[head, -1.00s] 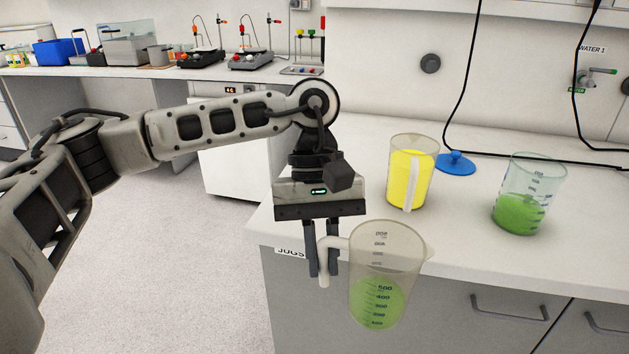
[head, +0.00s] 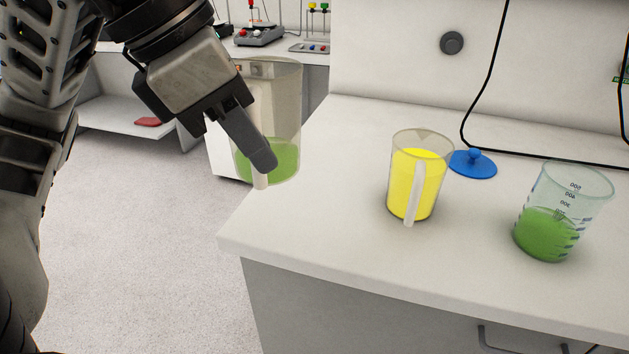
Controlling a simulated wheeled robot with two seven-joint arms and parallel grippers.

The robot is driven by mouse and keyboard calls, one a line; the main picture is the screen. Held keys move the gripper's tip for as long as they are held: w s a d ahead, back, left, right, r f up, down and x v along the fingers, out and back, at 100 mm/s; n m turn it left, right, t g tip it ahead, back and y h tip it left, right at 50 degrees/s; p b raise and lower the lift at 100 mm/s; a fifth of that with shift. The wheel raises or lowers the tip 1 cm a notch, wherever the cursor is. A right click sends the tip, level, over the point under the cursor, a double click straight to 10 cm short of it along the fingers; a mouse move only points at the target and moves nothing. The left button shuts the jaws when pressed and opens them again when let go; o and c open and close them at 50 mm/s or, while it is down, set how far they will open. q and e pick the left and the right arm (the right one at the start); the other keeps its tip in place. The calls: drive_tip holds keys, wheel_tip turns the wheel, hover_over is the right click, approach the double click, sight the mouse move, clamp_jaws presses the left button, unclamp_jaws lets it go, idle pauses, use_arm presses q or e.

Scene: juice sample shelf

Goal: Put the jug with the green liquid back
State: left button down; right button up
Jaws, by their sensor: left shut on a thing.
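The clear jug with green liquid (head: 284,152) is held in the air by its handle, beside the left end of the white counter (head: 300,215). My left gripper (head: 258,160) is shut on the jug's handle and covers part of the jug's left side. The jug looks about upright. A jug with yellow liquid (head: 425,180) stands on the counter to the right of it. My right gripper is not in view.
A clear beaker with green liquid (head: 550,235) stands at the right on the counter. A blue round lid (head: 473,165) lies behind the yellow jug. Black cables hang along the wall. The counter's left end is bare.

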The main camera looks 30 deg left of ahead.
sight(291, 136)
use_arm(q)
drive_tip(key=w+f, duration=0.1)
drive_tip(key=w, duration=0.1)
drive_tip(key=w+a+f, duration=0.1)
drive_tip(key=w, duration=0.2)
drive_tip(key=w+f, duration=0.1)
drive_tip(key=w, duration=0.1)
drive_tip(key=shift+w+a+f, duration=0.15)
drive_tip(key=shift+w+f, duration=0.15)
drive_tip(key=shift+w, duration=0.05)
drive_tip(key=w+f, duration=0.1)
drive_tip(key=f, duration=0.2)
drive_tip(key=w+f, duration=0.2)
drive_tip(key=f, duration=0.1)
drive_tip(key=w+a+f, duration=0.1)
drive_tip(key=w+f, duration=0.1)
drive_tip(key=f, duration=0.1)
drive_tip(key=shift+w+f, duration=0.1)
drive_tip(key=shift+w, duration=0.15)
drive_tip(key=shift+f, duration=0.1)
drive_tip(key=c, duration=1.4)
unclamp_jaws()
drive_tip(key=shift+c, duration=0.2)
